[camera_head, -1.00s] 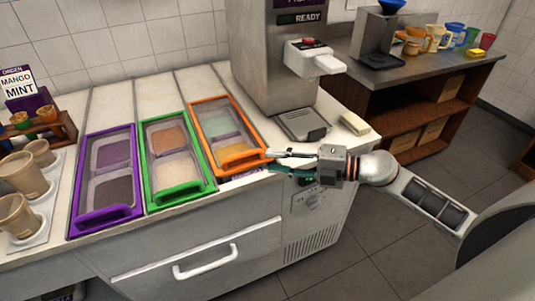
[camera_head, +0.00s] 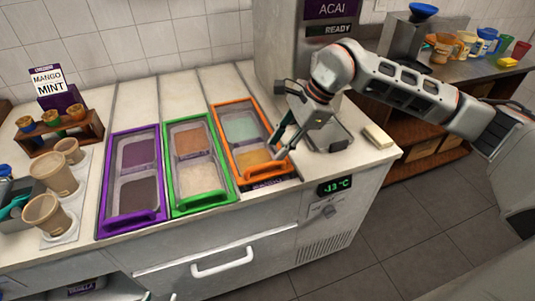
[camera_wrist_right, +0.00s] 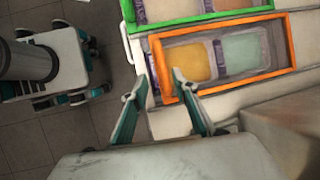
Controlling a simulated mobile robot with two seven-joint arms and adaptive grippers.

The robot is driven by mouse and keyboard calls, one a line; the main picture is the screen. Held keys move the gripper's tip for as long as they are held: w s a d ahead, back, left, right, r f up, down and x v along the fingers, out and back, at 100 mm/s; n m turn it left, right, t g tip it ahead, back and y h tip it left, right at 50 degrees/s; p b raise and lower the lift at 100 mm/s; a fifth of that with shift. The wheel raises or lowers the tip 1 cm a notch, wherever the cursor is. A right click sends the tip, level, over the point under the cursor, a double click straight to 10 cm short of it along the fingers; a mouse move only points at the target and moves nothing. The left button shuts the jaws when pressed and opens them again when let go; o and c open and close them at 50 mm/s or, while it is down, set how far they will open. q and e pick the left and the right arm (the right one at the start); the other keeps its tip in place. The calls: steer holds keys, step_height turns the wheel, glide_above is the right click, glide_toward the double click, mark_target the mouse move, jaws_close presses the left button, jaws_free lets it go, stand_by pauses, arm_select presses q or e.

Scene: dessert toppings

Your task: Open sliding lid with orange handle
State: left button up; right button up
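The orange-framed sliding lid (camera_head: 218,126) covers the rightmost topping bin on the counter, with its orange handle (camera_head: 257,176) at the front end. Pale green and yellow contents show through it. My right gripper (camera_head: 278,151) reaches down at the lid's front right corner. In the right wrist view its two fingers (camera_wrist_right: 160,78) are apart, with the front end of the orange frame (camera_wrist_right: 166,62) between or just beyond the tips. I cannot tell if they touch it. Nothing is held.
Green (camera_head: 170,142) and purple (camera_head: 108,165) framed lids lie to the left. A dispenser (camera_head: 283,45) with a drip tray stands behind my right gripper. A pale block (camera_head: 377,136) lies on the right. Cups (camera_head: 50,172) stand at left.

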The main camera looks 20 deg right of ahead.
mark_target(266, 164)
steer(key=x, duration=0.5)
steer(key=p+x, duration=0.1)
steer(key=x, duration=0.1)
steer(key=shift+w+d+f, duration=0.2)
steer(key=shift+d+f, duration=0.05)
steer(key=shift+f, duration=0.05)
jaws_close()
